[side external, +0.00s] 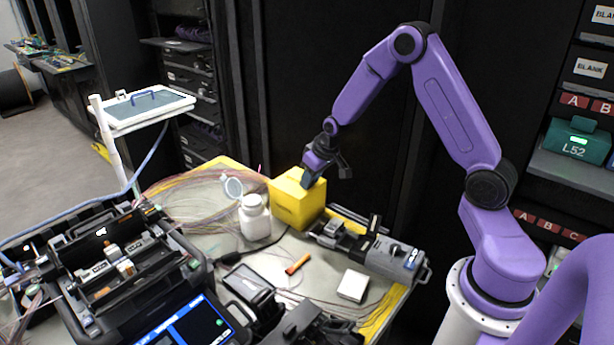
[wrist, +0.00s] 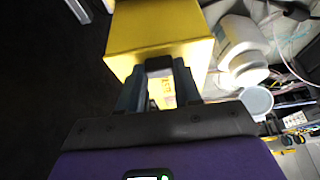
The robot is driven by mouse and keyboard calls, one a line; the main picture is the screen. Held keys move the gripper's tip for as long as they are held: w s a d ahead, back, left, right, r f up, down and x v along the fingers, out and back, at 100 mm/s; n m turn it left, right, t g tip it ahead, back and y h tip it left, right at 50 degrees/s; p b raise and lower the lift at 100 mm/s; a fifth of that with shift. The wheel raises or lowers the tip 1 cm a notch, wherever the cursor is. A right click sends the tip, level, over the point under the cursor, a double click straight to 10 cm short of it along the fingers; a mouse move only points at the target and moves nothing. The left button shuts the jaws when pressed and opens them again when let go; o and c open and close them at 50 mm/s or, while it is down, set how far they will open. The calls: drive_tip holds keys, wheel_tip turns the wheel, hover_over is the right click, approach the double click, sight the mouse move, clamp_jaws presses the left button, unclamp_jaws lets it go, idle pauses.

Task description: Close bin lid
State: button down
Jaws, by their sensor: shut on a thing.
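The yellow bin (side external: 290,205) stands at the back of the work table, next to the black cabinet. Its yellow top (side external: 292,181) looks flat, and I cannot clearly tell a seam between lid and box. My gripper (side external: 318,172) is at the bin's upper right edge, pointing down. In the wrist view the bin (wrist: 155,30) fills the top middle, and my gripper (wrist: 158,68) has its two fingers against it. The fingers are shut on the bin lid at a small dark part between the tips. The fingers hide part of that edge.
A grey splicing tool (side external: 385,255) lies to the right. Loose fibres (side external: 195,190) spread behind the bottle. An orange piece (side external: 297,264) and white box (side external: 353,285) lie in front.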

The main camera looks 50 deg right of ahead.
drive_tip(key=c, duration=0.8)
unclamp_jaws()
drive_tip(key=shift+o, duration=0.2)
drive_tip(key=v, duration=1.7)
drive_tip(key=shift+r, duration=0.25)
